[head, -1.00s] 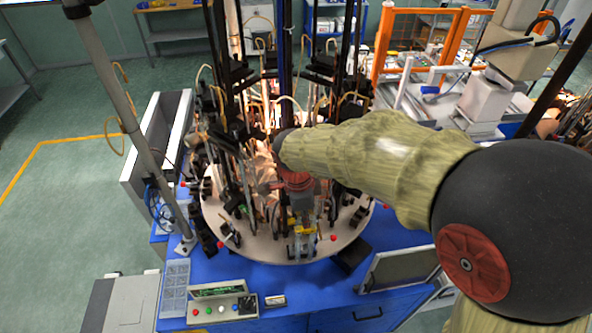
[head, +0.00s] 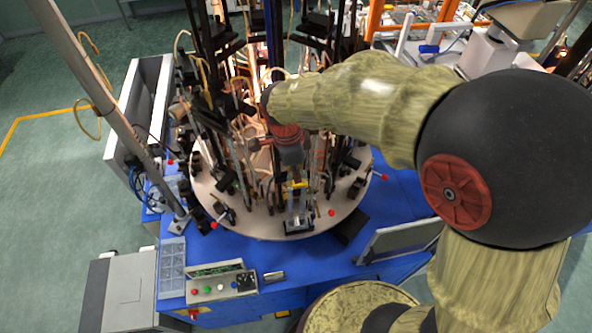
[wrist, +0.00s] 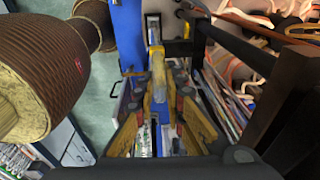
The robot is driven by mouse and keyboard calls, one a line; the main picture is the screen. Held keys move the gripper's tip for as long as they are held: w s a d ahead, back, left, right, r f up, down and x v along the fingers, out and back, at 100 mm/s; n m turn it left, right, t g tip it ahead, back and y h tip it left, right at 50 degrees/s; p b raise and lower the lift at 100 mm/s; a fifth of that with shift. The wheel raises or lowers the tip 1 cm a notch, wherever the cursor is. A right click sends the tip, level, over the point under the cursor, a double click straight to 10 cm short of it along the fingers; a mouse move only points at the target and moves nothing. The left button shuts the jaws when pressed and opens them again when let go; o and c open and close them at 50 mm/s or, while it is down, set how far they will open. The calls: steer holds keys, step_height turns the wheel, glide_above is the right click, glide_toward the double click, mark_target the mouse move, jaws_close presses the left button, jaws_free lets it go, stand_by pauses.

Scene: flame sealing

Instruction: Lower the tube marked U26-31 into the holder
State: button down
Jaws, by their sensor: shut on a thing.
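My gripper (head: 297,186) is over the front of the round turntable in the head view. In the wrist view its yellowish fingers (wrist: 165,98) are closed around a slim, clear, glassy tube (wrist: 159,78). The tube points away from the palm. No marking on it can be read, so I cannot confirm U26-31. A small grey holder (head: 298,224) stands at the turntable's front edge, just below my gripper in the head view. Whether the tube's lower end touches the holder or is apart from it cannot be told.
The pale turntable (head: 247,222) carries several black clamps and rods, with glowing burners behind my gripper. A red-knobbed lever (head: 332,213) stands close on the right. The blue bench (head: 330,262) holds a button panel (head: 222,284) at front left. A dark bar (wrist: 240,45) runs close by in the wrist view.

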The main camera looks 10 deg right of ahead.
mark_target(296, 187)
steer(key=shift+f+b, duration=0.8)
steer(key=shift+f, duration=1)
steer(key=shift+f+b, duration=1.65)
steer(key=shift+f, duration=0.25)
steer(key=c, duration=1.8)
jaws_free()
steer(key=shift+o, duration=0.2)
steer(key=shift+r+p, duration=1.1)
steer(key=shift+r, duration=1.15)
steer(key=shift+r, duration=0.1)
steer(key=r, duration=0.4)
steer(key=a+r, duration=0.1)
steer(key=r, duration=0.6)
steer(key=shift+s+a+r, duration=0.25)
steer(key=shift+s+r, duration=0.1)
